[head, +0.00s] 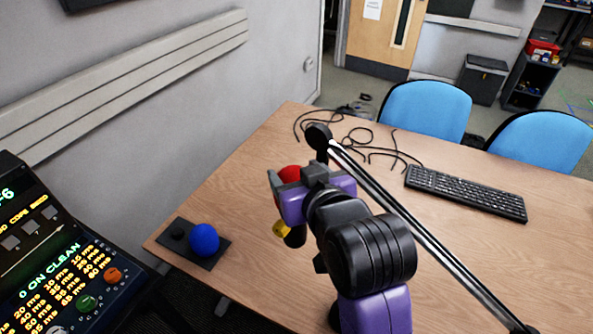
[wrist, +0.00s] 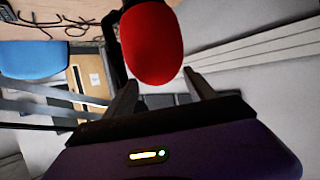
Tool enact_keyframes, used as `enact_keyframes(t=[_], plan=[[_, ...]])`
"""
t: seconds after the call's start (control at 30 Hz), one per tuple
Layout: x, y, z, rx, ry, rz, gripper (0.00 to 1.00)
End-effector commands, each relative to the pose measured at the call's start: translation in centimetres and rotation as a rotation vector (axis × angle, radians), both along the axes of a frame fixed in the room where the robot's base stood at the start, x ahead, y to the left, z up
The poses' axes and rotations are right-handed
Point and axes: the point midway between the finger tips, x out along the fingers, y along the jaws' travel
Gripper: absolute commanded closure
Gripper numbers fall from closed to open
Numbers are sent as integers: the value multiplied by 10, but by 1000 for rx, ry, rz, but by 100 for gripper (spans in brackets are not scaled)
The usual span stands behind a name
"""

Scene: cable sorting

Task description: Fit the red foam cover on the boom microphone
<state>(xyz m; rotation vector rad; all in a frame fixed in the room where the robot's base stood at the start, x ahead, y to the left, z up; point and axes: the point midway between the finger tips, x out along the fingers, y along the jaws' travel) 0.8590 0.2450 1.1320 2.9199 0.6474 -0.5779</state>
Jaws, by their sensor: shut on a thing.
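The red foam cover (head: 290,173) is held at my gripper (head: 287,182), above the table's left part and partly hidden by the fingers. In the wrist view the rounded red cover (wrist: 151,45) sits between the fingertips of my gripper (wrist: 160,88). The boom microphone's dark head (head: 318,136) is at the upper end of a silver and black boom arm (head: 425,235). In the head view it appears just above and right of the cover. A dark part shows behind the cover in the wrist view; whether they touch I cannot tell.
A blue foam ball (head: 204,239) sits on a black tray (head: 213,258) at the table's left corner. A yellow item (head: 281,229) shows below my gripper. A keyboard (head: 465,192) and loose black cables (head: 372,140) lie farther back. A lit console (head: 60,270) stands at left.

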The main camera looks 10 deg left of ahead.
Motion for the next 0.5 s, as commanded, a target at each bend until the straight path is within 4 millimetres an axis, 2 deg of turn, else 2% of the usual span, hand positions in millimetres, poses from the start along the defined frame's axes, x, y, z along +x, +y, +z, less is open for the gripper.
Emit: enact_keyframes(t=[0.37,0.4,0.5], plan=[[0,0,-2,0,0,0,80],[0,0,-2,0,0,0,34],[0,0,-2,0,0,0,14]])
